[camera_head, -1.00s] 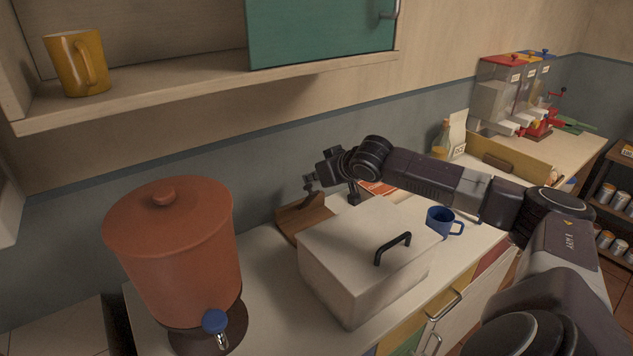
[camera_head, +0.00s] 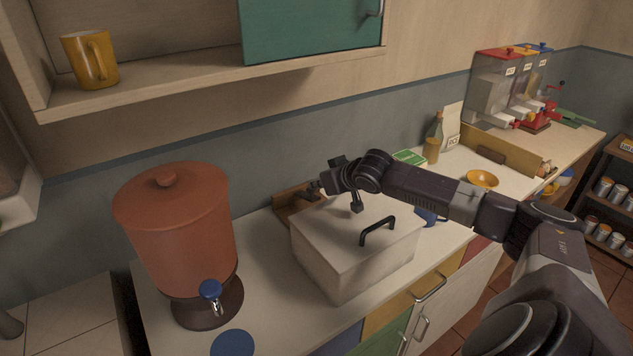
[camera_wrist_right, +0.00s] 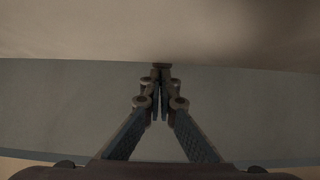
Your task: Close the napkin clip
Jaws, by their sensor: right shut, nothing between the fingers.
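A brown wooden holder (camera_head: 284,209) stands on the counter behind the white lidded box, partly hidden by the box and my right gripper. It may be the napkin clip, but I cannot make out a clip or its state. My right gripper (camera_head: 314,189) points left, in front of or over this holder; whether it touches it I cannot tell. In the right wrist view its fingers (camera_wrist_right: 160,75) are together and empty, before a grey and beige background. My left gripper is not in view.
The white box (camera_head: 340,275) with a black handle stands just in front of the holder. A terracotta dispenser (camera_head: 180,235) stands at left. A shelf (camera_head: 200,82) with a yellow mug (camera_head: 90,60) hangs above. An orange bowl (camera_head: 482,179) is at right. Counter between dispenser and box is clear.

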